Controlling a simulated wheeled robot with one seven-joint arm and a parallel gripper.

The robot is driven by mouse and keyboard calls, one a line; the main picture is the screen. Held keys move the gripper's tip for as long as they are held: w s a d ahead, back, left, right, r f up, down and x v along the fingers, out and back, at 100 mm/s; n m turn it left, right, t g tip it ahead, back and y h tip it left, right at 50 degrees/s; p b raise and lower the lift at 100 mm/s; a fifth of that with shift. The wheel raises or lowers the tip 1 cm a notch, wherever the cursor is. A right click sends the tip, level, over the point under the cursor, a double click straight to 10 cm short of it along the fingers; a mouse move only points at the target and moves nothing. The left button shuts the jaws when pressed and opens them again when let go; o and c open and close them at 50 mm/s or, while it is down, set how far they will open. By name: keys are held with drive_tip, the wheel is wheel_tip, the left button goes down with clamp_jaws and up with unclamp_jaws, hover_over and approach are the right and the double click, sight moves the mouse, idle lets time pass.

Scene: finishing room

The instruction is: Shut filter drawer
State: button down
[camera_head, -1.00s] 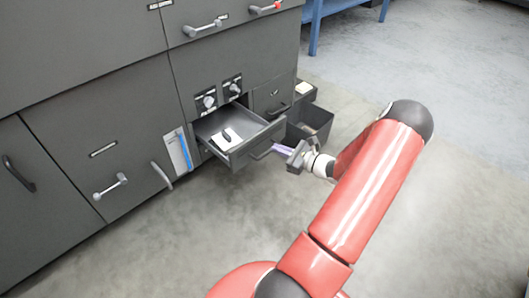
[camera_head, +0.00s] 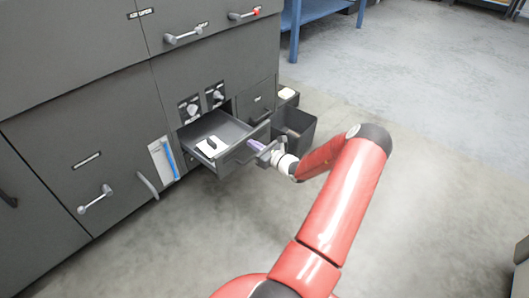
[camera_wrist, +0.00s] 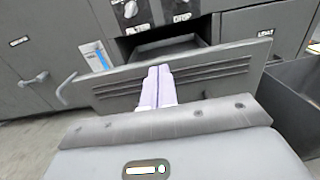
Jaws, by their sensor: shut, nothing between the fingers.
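The filter drawer (camera_head: 236,155) is a grey drawer pulled out of the dark cabinet, with a white item and a small dark item (camera_head: 209,145) lying inside. Its slotted front panel also shows in the wrist view (camera_wrist: 215,75), below a label reading FILTER. My gripper (camera_head: 257,146) is shut and empty at the outer face of the drawer front. In the wrist view its pale fingers (camera_wrist: 157,75) lie together against or just before the panel's middle; I cannot tell whether they touch. The panel hides most of the drawer's inside in that view.
An open dark bin (camera_head: 297,128) stands on the floor right of the drawer. Two knobs (camera_head: 193,109) sit above the drawer. A blue-striped gauge (camera_head: 164,158) and curved handle (camera_head: 148,186) are to its left. The concrete floor in front is clear.

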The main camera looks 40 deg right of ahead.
drive_tip(key=shift+w, duration=0.8)
